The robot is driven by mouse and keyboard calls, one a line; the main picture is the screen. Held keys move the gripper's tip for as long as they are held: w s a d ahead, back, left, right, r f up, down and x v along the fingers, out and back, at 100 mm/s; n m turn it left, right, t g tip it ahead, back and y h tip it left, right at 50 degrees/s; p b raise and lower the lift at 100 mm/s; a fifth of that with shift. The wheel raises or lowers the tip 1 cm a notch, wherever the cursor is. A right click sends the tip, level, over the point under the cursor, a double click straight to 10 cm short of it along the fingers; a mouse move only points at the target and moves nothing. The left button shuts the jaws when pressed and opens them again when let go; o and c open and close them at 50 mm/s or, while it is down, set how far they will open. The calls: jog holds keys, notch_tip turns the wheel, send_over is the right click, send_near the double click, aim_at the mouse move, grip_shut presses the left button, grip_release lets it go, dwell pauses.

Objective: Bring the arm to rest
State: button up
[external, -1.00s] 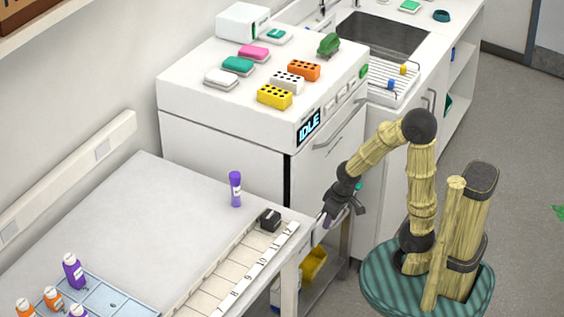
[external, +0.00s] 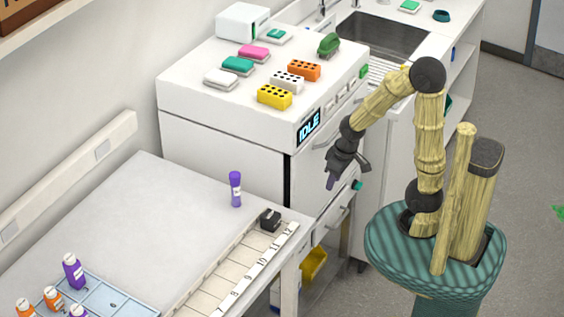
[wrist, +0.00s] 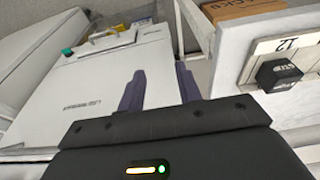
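My arm is bent at the elbow, with its forearm reaching left and down over the aisle. My gripper (external: 332,181) points downward in front of the white machine's cabinet (external: 337,205), to the right of the table's far end. In the wrist view my gripper (wrist: 160,86) has its two dark purple fingers apart, with nothing between them. The gap shows only a white cabinet front (wrist: 110,85). The fingers touch nothing that I can see.
The white table (external: 110,200) holds a purple-capped tube (external: 235,188), a numbered strip (external: 228,280) with a black block (external: 270,219), and a blue tray (external: 110,300) with bottles. The machine's display (external: 309,125) reads IDLE.

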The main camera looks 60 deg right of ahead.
jog(key=w+p+v, duration=0.1)
jog(key=p+v, duration=0.4)
jog(key=v, duration=0.2)
jog(key=shift+w+r+p, duration=0.3)
jog(key=shift+r, duration=0.05)
